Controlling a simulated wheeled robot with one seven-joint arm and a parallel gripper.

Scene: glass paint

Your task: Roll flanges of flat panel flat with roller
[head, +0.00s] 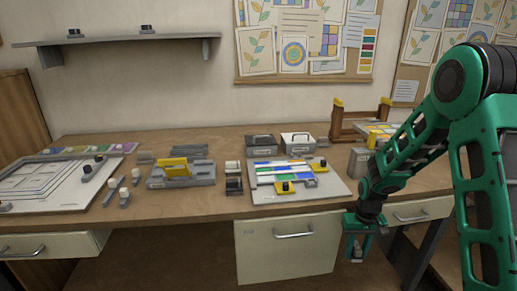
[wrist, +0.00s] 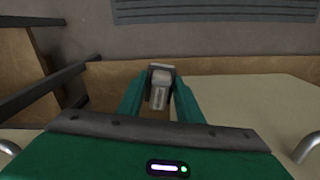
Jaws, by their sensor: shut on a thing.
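A flat panel (head: 262,167) with green, blue and white strips lies on a grey board (head: 329,189) at the right middle of the bench. My gripper (head: 357,249) hangs in front of the bench's front edge, below the tabletop, to the right of and apart from the board. It is shut on a small grey piece that shows between its fingers in the wrist view (wrist: 159,91). The piece has a light grey, block-like end; I cannot tell if it is the roller. The panel's flanges are too small to make out.
Two yellow-based blocks with black knobs, one at the board's front (head: 285,188), sit on the board. Grey boxes (head: 297,141) stand behind it. A yellow-and-grey fixture (head: 181,173) stands left of it. Drawers (head: 287,248) lie under the bench, close to my gripper.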

